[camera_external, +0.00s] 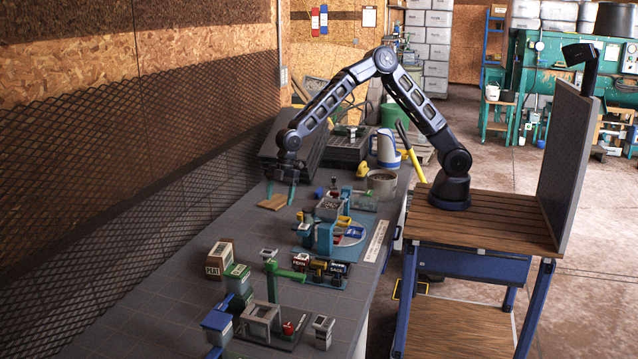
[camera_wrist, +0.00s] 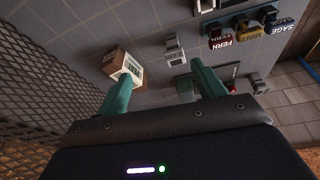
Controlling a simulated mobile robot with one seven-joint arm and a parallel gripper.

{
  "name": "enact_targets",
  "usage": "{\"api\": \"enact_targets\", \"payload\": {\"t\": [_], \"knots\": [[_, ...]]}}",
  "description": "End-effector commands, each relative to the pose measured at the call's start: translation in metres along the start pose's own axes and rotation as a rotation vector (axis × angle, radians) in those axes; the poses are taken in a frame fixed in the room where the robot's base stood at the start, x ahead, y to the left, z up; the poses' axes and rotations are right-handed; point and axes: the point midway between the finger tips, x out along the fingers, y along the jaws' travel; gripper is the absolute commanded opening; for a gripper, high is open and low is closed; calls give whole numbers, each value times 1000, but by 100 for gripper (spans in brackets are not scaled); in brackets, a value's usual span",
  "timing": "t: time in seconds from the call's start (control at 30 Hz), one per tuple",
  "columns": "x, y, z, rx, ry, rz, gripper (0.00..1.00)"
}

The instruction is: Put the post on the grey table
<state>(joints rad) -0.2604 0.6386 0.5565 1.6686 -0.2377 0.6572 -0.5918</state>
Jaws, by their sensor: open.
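The grey table (camera_external: 150,325) is a long grey-tiled bench along the left wall. I cannot tell for sure which thing is the post; a green upright with a side arm (camera_external: 272,283) stands on the table at the front middle. My gripper (camera_external: 281,192) is at the far part of the table, above a small wooden board (camera_external: 272,202). Its two teal fingers (camera_wrist: 162,88) are apart in the wrist view, with nothing seen held between them. A tan and white box (camera_wrist: 125,66) shows beyond the left finger, and grey tabletop lies between the fingers.
Labelled pots (camera_external: 318,268), a blue round stand (camera_external: 330,232) and a box marked peat (camera_external: 219,260) stand on the table. A grey bucket (camera_external: 381,184) and a white and blue jug (camera_external: 388,148) are behind. A mesh wall (camera_external: 110,170) borders the left. The left front tabletop is clear.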

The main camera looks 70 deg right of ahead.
Motion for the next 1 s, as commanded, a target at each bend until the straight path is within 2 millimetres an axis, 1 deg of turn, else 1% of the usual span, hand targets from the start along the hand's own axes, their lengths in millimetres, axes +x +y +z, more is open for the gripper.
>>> {"api": "enact_targets", "payload": {"t": [0.03,0.1,0.37,0.53,0.77,0.8,1.0], "knots": [[-19,2,12,21,-14,21,69],[-42,4,28,55,-33,44,69],[-124,3,91,196,-92,133,69],[-175,-6,135,301,-122,188,69],[-239,-28,195,453,-146,260,69],[-250,-33,205,479,-148,272,69],[-297,-62,257,622,-153,328,69]]}}
